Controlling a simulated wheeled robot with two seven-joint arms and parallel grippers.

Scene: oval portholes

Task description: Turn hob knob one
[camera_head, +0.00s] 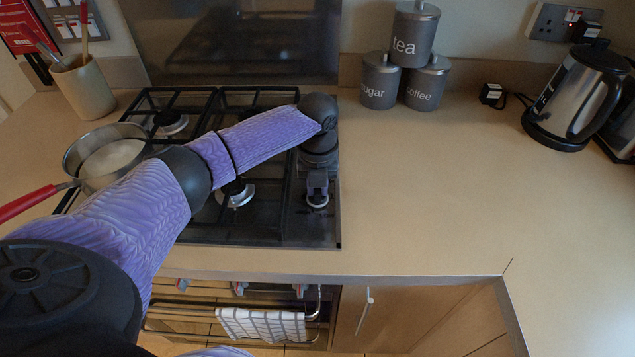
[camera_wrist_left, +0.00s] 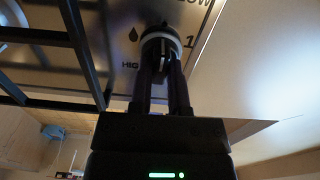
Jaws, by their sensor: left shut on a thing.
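The hob (camera_head: 270,230) is a dark gas cooktop with black grates, set into the worktop. Hob knob one (camera_wrist_left: 160,42) is a round dark knob with a pale ring, with a "1", a flame mark and lettering printed beside it in the left wrist view. In the head view the knob (camera_head: 317,201) sits near the hob's front right corner, partly covered by my gripper. My left gripper (camera_head: 317,190) reaches down from above, its fingers (camera_wrist_left: 163,75) closed around the knob's grip. My right gripper is out of view.
A pan (camera_head: 72,160) with a red handle stands on the hob's left side, close to my left arm. Canisters (camera_head: 379,82) and a kettle (camera_head: 575,98) stand at the back. The worktop (camera_head: 430,180) right of the hob is clear.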

